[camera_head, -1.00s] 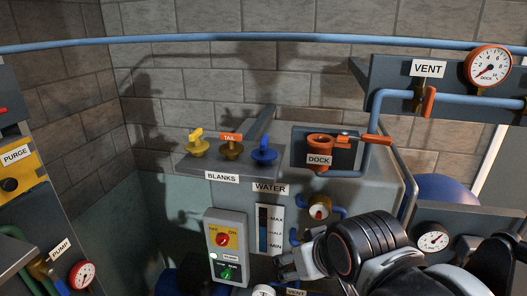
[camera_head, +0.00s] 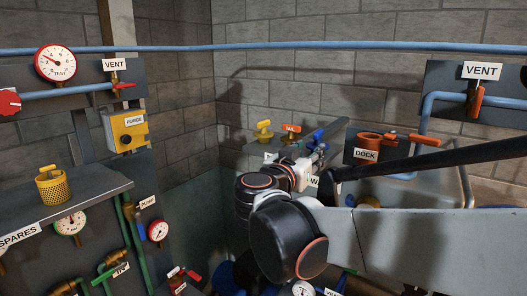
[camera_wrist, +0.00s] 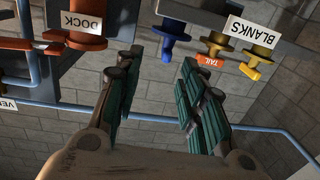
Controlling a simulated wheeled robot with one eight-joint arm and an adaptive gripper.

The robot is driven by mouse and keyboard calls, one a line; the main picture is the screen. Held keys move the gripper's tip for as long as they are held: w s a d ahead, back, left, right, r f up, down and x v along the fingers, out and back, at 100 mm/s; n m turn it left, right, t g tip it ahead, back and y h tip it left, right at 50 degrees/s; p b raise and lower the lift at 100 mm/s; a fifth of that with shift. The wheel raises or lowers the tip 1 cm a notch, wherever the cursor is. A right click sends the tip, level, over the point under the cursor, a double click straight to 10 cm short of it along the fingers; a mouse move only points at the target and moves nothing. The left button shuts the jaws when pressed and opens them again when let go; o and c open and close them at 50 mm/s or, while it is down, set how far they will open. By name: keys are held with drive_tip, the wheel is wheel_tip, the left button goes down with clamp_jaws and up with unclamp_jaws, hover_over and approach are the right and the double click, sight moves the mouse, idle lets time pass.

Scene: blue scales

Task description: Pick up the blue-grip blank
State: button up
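The blue-grip blank (camera_wrist: 175,32) is at the top of the wrist view, on the blanks shelf. It lies beyond my fingertips, nearer the right-hand finger in the picture. My gripper (camera_wrist: 158,62) is open, with nothing between its green-padded fingers. In the head view my gripper (camera_head: 314,160) is at the blanks shelf, in front of the blue grip (camera_head: 318,136), and my arm hides much of that area. I cannot tell whether a finger touches the blank.
Beside it stand the orange-grip TAIL blank (camera_head: 291,134) and the yellow-grip blank (camera_head: 263,131). The orange DOCK fitting (camera_head: 369,141) is on the other side. A yellow perforated basket (camera_head: 52,186) stands on the SPARES shelf at left. A blue pipe (camera_head: 300,46) crosses the wall.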

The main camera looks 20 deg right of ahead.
drive_tip(key=p, duration=0.1)
approach(322, 130)
drive_tip(key=shift+w+d+f, duration=0.35)
drive_tip(key=shift+w+d, duration=0.1)
drive_tip(key=shift+d, duration=0.1)
drive_tip(key=shift+w+d+f, duration=0.4)
drive_tip(key=shift+w+d, duration=0.1)
drive_tip(key=shift+d, duration=0.1)
drive_tip(key=w+d, duration=0.1)
drive_tip(key=w, duration=0.1)
drive_tip(key=w+d+r+p, duration=0.1)
drive_tip(key=w+d, duration=0.1)
drive_tip(key=shift+p, duration=0.3)
drive_tip(key=shift+w+d+f, duration=0.1)
drive_tip(key=shift+w+d, duration=0.05)
clamp_jaws()
